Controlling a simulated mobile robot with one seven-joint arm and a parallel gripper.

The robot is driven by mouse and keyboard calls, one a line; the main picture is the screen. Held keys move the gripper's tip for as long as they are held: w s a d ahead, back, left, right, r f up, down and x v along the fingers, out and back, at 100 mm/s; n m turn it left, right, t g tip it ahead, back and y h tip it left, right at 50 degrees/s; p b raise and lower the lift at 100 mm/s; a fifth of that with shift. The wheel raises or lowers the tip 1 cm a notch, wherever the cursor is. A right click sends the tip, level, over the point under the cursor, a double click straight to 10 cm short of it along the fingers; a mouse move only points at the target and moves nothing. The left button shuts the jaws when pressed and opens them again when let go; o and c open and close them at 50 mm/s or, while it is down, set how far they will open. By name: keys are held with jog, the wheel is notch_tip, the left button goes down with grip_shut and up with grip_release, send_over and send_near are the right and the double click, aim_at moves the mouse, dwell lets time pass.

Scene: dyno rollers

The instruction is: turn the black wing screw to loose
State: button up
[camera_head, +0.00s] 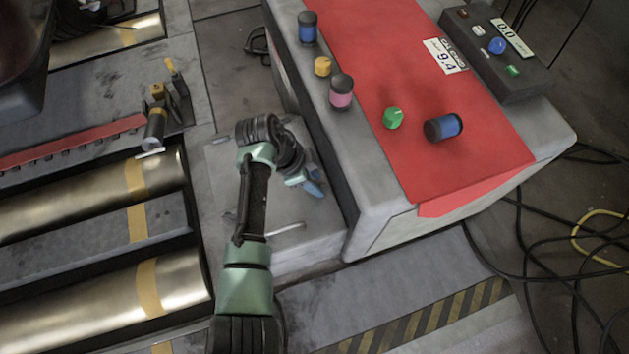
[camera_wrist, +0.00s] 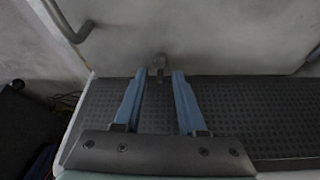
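My gripper (camera_wrist: 158,76) has its two blue fingers apart, with nothing held between them. A small dark grey upright piece (camera_wrist: 157,65), which looks like the wing screw, shows between and just beyond the fingertips in the wrist view, at the edge where a black textured panel meets a grey surface. I cannot tell its turn angle, and I see no finger touching it. In the head view my gripper (camera_head: 313,181) is low over the grey box between the rollers and the red-topped console; I cannot make out the screw there.
A grey box (camera_head: 285,260) lies below my arm, with a metal handle (camera_wrist: 68,21) showing in the wrist view. The red-topped console (camera_head: 400,60) rises to the right, with knobs and bottles on it. Metal rollers (camera_head: 90,205) lie left. Cables (camera_head: 535,240) cover the right floor.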

jog(key=shift+c, duration=0.2)
grip_shut()
jog(key=shift+r+n+p, duration=0.2)
jog(key=shift+n+p, duration=0.3)
jog(key=shift+p, duration=0.4)
jog(key=shift+f+n+t, duration=0.2)
jog(key=shift+n+t, duration=0.1)
jog(key=shift+o, duration=0.2)
grip_release()
